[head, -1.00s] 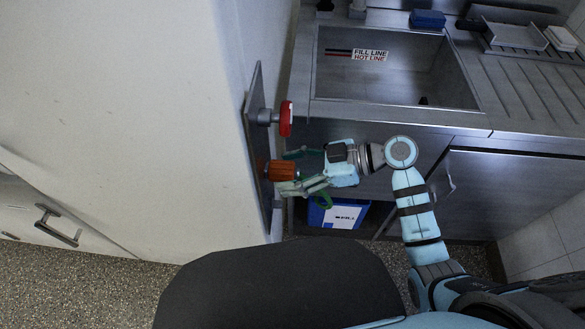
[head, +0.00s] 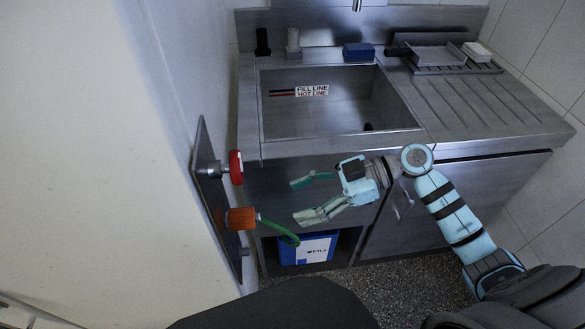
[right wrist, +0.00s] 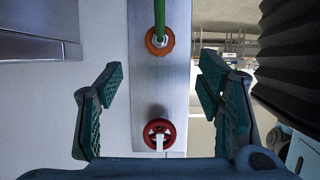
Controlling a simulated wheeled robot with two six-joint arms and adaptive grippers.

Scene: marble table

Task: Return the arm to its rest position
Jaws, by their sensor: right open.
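My right gripper (head: 303,199) is open and empty in front of the sink cabinet, to the right of the wall panel and apart from it. Its two fingers (right wrist: 152,112) stand wide apart in the right wrist view. The red wheel (right wrist: 158,134) and orange fitting (right wrist: 160,41) also show between the fingers in the right wrist view. My left gripper is not in view.
A blue bin (head: 306,248) stands under the counter. A blue sponge (head: 358,52) and a dish rack (head: 438,58) are on the counter. The speckled floor (head: 400,265) is clear.

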